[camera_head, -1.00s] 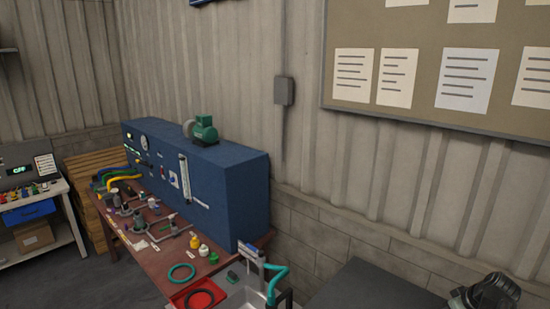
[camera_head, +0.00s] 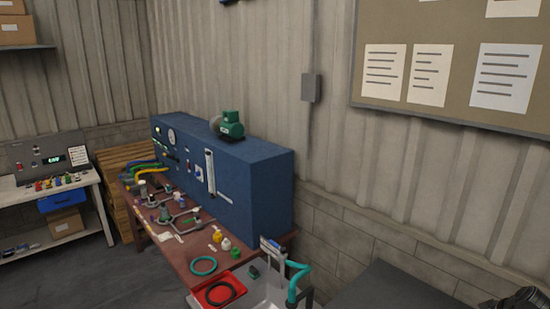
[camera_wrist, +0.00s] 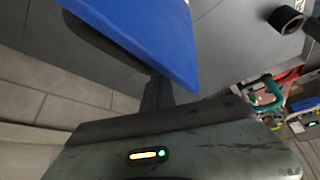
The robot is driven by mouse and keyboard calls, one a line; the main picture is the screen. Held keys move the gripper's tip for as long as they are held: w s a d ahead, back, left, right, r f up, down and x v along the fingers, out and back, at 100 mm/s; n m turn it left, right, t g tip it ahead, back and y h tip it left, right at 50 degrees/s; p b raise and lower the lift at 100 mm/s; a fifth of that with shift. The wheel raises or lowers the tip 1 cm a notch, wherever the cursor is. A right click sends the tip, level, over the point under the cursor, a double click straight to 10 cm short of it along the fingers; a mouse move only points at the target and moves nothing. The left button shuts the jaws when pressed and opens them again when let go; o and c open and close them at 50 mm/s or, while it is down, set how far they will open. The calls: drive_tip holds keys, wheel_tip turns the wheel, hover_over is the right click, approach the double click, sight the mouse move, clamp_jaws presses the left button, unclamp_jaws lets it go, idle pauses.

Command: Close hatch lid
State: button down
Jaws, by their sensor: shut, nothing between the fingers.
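In the wrist view a flat blue panel (camera_wrist: 140,32) with a straight near edge fills the upper middle; it may be the hatch lid, but I cannot tell what it is hinged to. My gripper (camera_wrist: 157,92) shows as a dark, narrow shape of closed fingers rising from my grey-green gripper body, which has a small lit indicator. The fingers are shut and empty, close to the blue panel in the picture; I cannot tell whether they touch it. I see no clear hatch opening in the head view, and my gripper is not clear there.
The head view shows a brown bench (camera_head: 180,258) with a blue test unit (camera_head: 250,190), a red tray (camera_head: 195,299) and a teal ring (camera_head: 203,265). A table with a blue drawer (camera_head: 62,201) stands left. A dark cylinder (camera_wrist: 287,20) is at upper right.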

drive_tip(key=shift+r+p, duration=2.25)
drive_tip(key=shift+r, duration=0.55)
drive_tip(key=shift+w, duration=0.1)
